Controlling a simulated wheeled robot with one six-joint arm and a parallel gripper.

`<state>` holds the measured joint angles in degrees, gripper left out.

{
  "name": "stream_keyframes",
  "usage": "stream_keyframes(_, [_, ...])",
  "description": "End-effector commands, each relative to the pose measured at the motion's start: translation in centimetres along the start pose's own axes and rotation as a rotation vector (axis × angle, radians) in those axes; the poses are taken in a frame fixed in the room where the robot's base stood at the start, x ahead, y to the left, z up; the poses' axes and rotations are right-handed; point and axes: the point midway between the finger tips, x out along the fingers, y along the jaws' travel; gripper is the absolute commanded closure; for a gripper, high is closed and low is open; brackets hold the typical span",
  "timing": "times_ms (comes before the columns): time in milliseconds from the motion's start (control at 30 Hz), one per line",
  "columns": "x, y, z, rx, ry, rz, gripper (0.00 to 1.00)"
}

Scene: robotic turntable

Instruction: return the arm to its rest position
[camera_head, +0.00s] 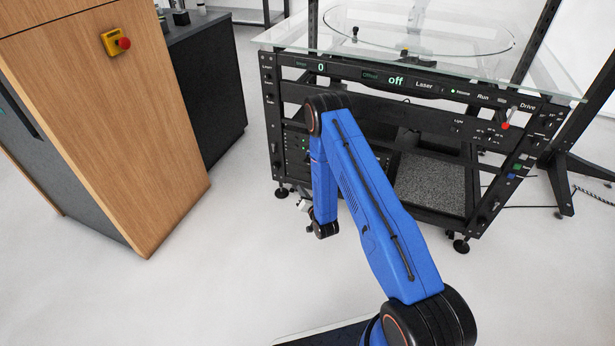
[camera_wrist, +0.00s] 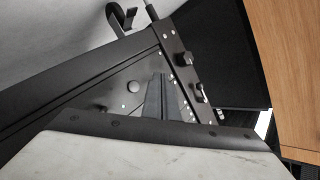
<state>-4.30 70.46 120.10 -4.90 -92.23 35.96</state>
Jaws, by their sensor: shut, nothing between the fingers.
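My blue arm (camera_head: 370,200) reaches up from the lower right of the head view, bends at a black elbow joint and hangs down on the far side. My gripper (camera_head: 304,204) is small and partly hidden beside the lower end of the arm, in front of the turntable rig's lower left leg. It is shut and empty. It holds nothing and is above the floor.
The black turntable rig (camera_head: 425,113) with a glass top (camera_head: 400,45) stands behind the arm. A wooden cabinet (camera_head: 120,130) with a red stop button (camera_head: 123,43) stands at left; its wood side also shows in the wrist view (camera_wrist: 292,60). Open floor (camera_head: 230,270) lies between.

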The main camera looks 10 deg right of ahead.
Motion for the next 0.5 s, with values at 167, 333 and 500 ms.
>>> stream_keyframes(167, [0.0,0.0,0.0,0.000,0.000,0.000,1.00])
stream_keyframes(333, [0.1,-0.1,-0.2,-0.001,-0.001,0.001,1.00])
stream_keyframes(500, [0.9,-1.4,-2.4,-0.021,-0.015,0.016,1.00])
